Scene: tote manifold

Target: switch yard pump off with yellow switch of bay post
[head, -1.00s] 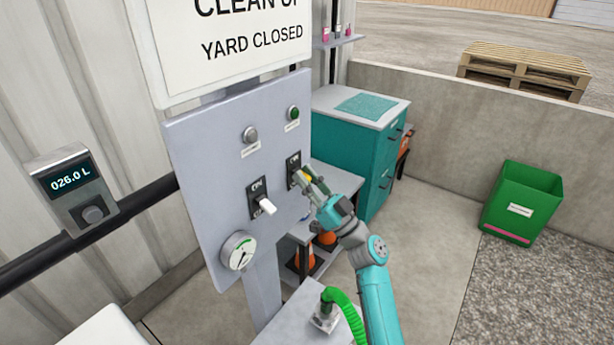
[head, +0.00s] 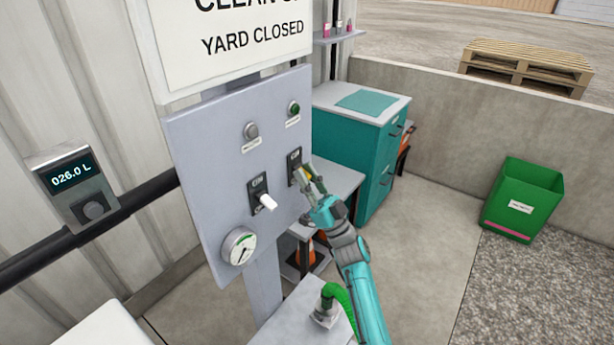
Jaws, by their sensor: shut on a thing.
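The bay post's grey panel (head: 215,180) carries two toggle switches. The yellow switch (head: 309,173) is on the right one, near the panel's right edge, and my gripper (head: 311,176) is shut on it. The fingers partly hide the yellow lever and the lower part of its plate, so its exact position is hard to tell. The white switch (head: 267,202) sits lower left on its own dark plate and points outward and down. Above are a grey lamp (head: 251,130) and a green lamp (head: 294,108). A round gauge (head: 238,246) is at the bottom.
A display reading 026.0 L (head: 72,180) is on a dark pipe at left. A teal cabinet (head: 365,140) stands behind my arm.

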